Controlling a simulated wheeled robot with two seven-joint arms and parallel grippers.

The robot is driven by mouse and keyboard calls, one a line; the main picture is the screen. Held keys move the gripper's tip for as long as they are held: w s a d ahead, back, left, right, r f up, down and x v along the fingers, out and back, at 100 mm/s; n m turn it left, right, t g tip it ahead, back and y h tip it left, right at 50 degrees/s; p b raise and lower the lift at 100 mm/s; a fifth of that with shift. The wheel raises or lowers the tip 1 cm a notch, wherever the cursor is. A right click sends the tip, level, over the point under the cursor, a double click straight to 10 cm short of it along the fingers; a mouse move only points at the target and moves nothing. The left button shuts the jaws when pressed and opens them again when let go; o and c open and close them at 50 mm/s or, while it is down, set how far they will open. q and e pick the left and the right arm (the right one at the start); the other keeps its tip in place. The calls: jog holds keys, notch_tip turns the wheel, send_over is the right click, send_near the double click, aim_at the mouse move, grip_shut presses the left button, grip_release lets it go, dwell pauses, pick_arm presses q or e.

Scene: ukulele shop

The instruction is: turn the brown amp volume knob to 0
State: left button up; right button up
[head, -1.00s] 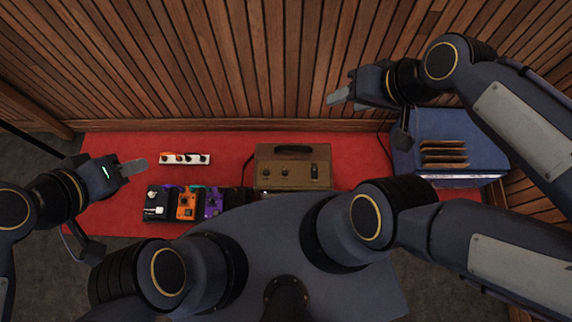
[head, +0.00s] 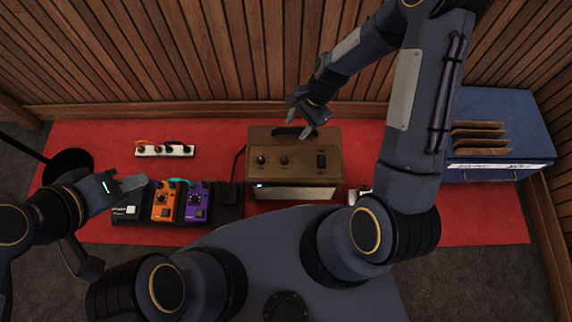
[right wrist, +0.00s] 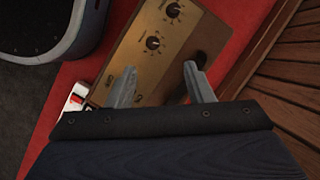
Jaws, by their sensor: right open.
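The brown amp (head: 326,142) stands on the red mat with its control panel facing up. Two round dark knobs, a left one (head: 261,160) and a right one (head: 284,161), sit on its panel; their labels are too small to read. Both knobs, one higher (right wrist: 173,10) and one lower (right wrist: 153,43), also show in the right wrist view. My right gripper (head: 298,124) is above the amp's back edge by the handle, open and empty, its fingers (right wrist: 160,68) apart over the panel. My left gripper (head: 130,184) is beside the pedals, far from the amp; its opening is unclear.
A white pedal (head: 127,209), an orange pedal (head: 164,203) and a purple pedal (head: 197,204) stand left of the amp. A white power strip (head: 164,151) lies behind them. A blue crate (head: 500,110) with brown sleeves stands right. The slatted wall is close behind the amp.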

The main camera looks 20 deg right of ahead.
jog(key=m+b, duration=0.1)
jog(key=b, duration=0.1)
send_near(285, 159)
pick_arm(q)
notch_tip(285, 159, down, 7)
jog(key=b, duration=0.3)
jog(key=shift+r, duration=0.2)
pick_arm(e)
jog(key=shift+g, duration=0.3)
jog(key=x, duration=0.5)
jog(key=w+x, duration=0.1)
jog(key=x, duration=0.2)
jog(key=shift+s+a+f, duration=0.15)
jog(key=shift+a+f, duration=0.05)
jog(key=shift+f, duration=0.1)
jog(key=c, duration=1)
